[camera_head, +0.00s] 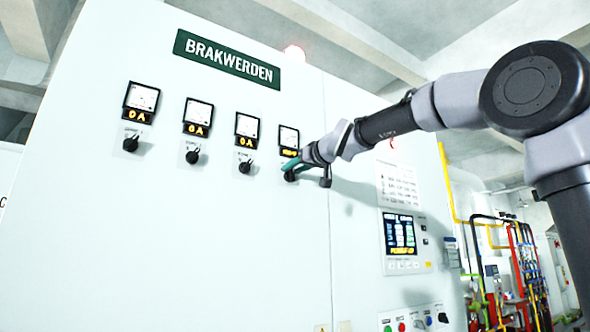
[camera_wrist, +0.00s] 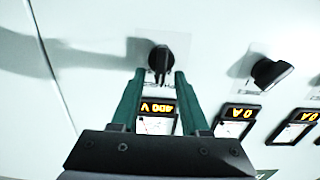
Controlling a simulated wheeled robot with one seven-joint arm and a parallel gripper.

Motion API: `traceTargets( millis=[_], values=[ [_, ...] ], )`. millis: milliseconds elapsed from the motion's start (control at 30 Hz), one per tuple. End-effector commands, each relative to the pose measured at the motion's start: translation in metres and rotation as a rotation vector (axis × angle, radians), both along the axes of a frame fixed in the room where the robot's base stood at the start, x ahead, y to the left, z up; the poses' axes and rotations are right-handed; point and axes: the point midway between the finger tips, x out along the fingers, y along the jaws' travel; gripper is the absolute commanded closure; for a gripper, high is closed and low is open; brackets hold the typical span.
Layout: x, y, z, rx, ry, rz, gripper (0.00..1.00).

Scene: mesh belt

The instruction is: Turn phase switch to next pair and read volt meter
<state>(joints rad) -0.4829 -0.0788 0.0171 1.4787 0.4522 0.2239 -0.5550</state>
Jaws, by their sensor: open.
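The phase switch (camera_wrist: 159,57) is a black rotary knob on the pale panel. In the wrist view it sits just beyond and between the fingertips of my gripper (camera_wrist: 156,75). The green fingers are open, one on each side of the knob; I cannot tell whether they touch it. The volt meter (camera_wrist: 157,120) shows between the fingers, upside down, with orange digits that look like 400 V. In the head view the volt meter (camera_head: 289,138) is the rightmost of the row, its digits partly unreadable.
Three ammeters (camera_head: 197,117) reading 0 A, each with a black knob below, stand to the left. A neighbouring knob (camera_wrist: 271,72) juts out near my gripper. A lit screen (camera_head: 399,234) and buttons lie lower right on the panel.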

Motion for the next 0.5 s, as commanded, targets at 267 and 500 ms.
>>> traceTargets(
  millis=[267, 500],
  values=[
    [0.0000, -0.0002, -0.0006, -0.001, 0.001, 0.000, 1.00],
    [0.0006, 0.0003, -0.0027, -0.001, 0.005, 0.000, 1.00]
  ],
)
